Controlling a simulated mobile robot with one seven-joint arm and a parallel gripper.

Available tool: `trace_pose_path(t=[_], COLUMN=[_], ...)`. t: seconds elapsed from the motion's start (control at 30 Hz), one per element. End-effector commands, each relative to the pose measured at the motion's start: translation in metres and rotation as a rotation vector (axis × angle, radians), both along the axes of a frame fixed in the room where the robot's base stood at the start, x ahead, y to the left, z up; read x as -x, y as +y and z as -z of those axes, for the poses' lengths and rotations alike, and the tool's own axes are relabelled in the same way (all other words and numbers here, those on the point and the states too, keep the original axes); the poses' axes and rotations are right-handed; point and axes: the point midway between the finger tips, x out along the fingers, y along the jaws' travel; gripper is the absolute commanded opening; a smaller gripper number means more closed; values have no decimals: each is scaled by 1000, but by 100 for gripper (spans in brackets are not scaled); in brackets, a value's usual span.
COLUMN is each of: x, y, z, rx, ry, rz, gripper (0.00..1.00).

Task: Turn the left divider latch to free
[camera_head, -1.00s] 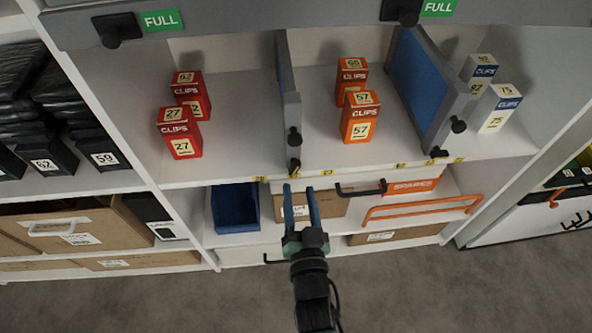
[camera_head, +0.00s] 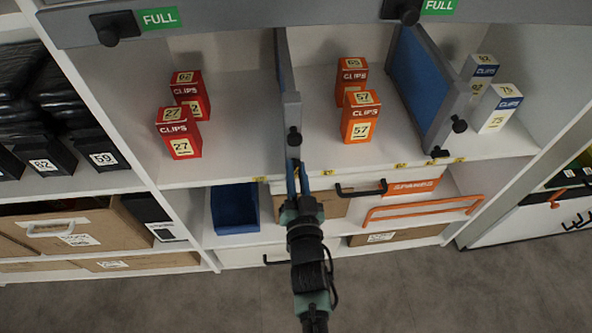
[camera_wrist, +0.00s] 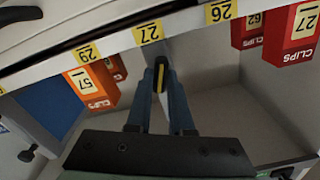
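The left divider (camera_head: 289,105) is a grey upright panel between the red and orange clip boxes, with a black knob (camera_head: 294,137) on its front edge. The left divider latch (camera_wrist: 160,76), dark with a yellow stripe, lies between my fingertips in the wrist view; in the head view my fingers largely cover it. My gripper (camera_head: 297,168) is at the divider's lower front end, its blue fingers drawn close together. The wrist view shows my gripper (camera_wrist: 160,80) with a finger against each side of the latch. The latch's exact angle is hard to tell.
Red boxes (camera_head: 179,133) stand left of the divider, orange boxes (camera_head: 360,117) right of it. A second, blue-faced divider (camera_head: 421,88) is further right. Below are a blue bin (camera_head: 235,208), a black handle (camera_head: 362,189) and an orange rail (camera_head: 423,207).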

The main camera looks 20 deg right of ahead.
Motion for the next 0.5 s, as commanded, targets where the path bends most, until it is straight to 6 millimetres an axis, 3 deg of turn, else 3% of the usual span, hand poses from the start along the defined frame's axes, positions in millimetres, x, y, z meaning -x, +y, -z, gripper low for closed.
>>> trace_pose_path(t=[0.07, 0.37, 0.5], x=[0, 0, 0], y=[0, 0, 1], z=[0, 0, 1], rx=[0, 12, 114], ry=[0, 4, 31], rz=[0, 0, -1], gripper=[0, 0, 0])
